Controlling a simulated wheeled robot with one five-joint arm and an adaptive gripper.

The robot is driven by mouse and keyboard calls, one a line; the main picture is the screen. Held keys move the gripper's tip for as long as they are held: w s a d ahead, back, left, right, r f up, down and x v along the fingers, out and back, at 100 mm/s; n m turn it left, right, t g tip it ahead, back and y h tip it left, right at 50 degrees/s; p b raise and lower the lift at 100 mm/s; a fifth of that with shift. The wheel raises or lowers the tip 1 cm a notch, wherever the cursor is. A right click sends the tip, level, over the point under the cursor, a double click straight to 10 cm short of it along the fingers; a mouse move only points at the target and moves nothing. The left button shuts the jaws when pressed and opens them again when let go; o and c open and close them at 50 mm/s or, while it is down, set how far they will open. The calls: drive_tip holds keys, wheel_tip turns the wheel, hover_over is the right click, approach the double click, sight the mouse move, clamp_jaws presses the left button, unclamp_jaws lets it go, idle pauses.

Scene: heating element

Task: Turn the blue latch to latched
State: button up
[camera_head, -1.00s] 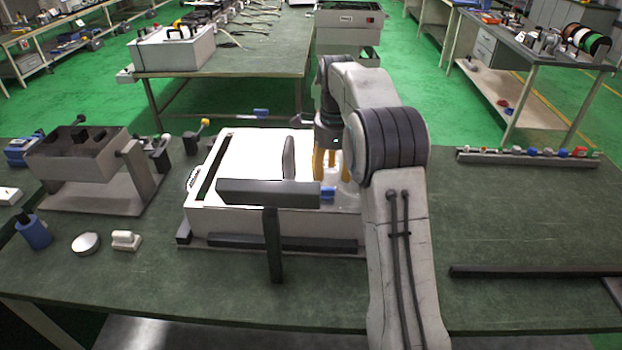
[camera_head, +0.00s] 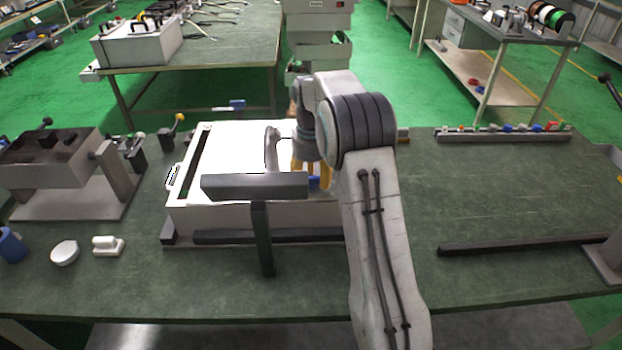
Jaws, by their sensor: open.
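A white box-shaped unit (camera_head: 232,150) stands on the green bench, with a dark grey bar (camera_head: 254,186) across its front. A small blue piece (camera_head: 314,183), which looks like the blue latch, shows behind the right end of this bar. My gripper (camera_head: 311,178) points down over the right part of the unit, its yellow fingers apart on either side of the blue piece. I cannot tell whether they touch it. The bar and my arm partly hide the blue piece, and its turn angle cannot be read.
A grey handle (camera_head: 272,148) rises from the unit's top, left of my gripper. A grey fixture (camera_head: 60,155) stands at left, with a white round lid (camera_head: 65,252) in front. A dark rail (camera_head: 530,245) lies at right. The bench between the rail and the rear strip (camera_head: 500,134) is clear.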

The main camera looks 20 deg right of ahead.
idle(0.3)
clamp_jaws()
idle(0.3)
